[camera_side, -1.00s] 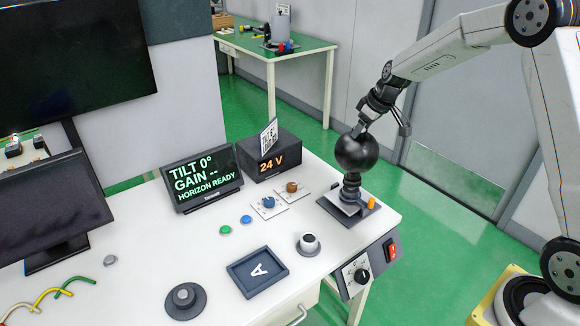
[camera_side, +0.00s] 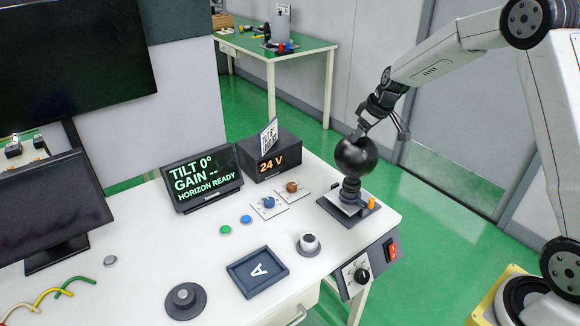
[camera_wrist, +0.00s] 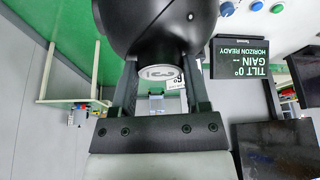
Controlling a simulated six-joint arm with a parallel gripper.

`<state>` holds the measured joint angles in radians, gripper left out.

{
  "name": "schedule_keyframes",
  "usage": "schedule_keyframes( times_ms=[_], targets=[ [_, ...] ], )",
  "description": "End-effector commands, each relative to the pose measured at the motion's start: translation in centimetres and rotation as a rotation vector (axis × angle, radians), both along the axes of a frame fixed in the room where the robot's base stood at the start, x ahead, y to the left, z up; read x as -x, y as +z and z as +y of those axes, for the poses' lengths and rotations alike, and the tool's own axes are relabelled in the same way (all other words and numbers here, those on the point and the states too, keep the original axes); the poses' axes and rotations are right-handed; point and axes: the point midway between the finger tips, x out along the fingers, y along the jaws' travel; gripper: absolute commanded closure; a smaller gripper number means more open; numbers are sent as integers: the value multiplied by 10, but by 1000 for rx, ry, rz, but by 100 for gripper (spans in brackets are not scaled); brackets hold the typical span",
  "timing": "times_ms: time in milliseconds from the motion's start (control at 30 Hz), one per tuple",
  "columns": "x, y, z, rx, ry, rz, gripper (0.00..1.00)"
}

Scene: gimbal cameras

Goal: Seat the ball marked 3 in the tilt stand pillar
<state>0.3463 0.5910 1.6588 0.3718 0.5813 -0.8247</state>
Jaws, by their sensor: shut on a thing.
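A black ball (camera_side: 356,157) is at the top of the tilt stand pillar (camera_side: 351,188) at the right end of the white table. In the side view its underside meets the pillar top; I cannot tell whether it is fully seated. My gripper (camera_side: 378,128) is above the ball, tilted, and shut on it. In the wrist view the ball (camera_wrist: 160,28) sits between my two fingers, and its pale round end marked 3 (camera_wrist: 161,73) faces the camera. The pillar is hidden in the wrist view.
A display (camera_side: 202,178) reads TILT 0°, GAIN --, HORIZON READY. A 24 V box (camera_side: 272,158) stands beside it. A grey tray marked A (camera_side: 257,272), a small round holder (camera_side: 308,244) and a dark round stand (camera_side: 185,300) are in front. A red switch (camera_side: 392,249) is on the table edge.

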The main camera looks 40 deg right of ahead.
Motion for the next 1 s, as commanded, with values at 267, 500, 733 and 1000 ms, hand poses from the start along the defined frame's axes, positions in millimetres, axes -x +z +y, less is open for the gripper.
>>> schedule_keyframes(
  times_ms=[267,500,733,1000],
  targets=[
    [-1,-4,0,1,-1,-3,100],
    [-1,-6,0,1,-2,-4,21],
    [0,-7,0,0,-1,-2,0],
    [2,-2,-1,0,-1,0,0]
  ],
)
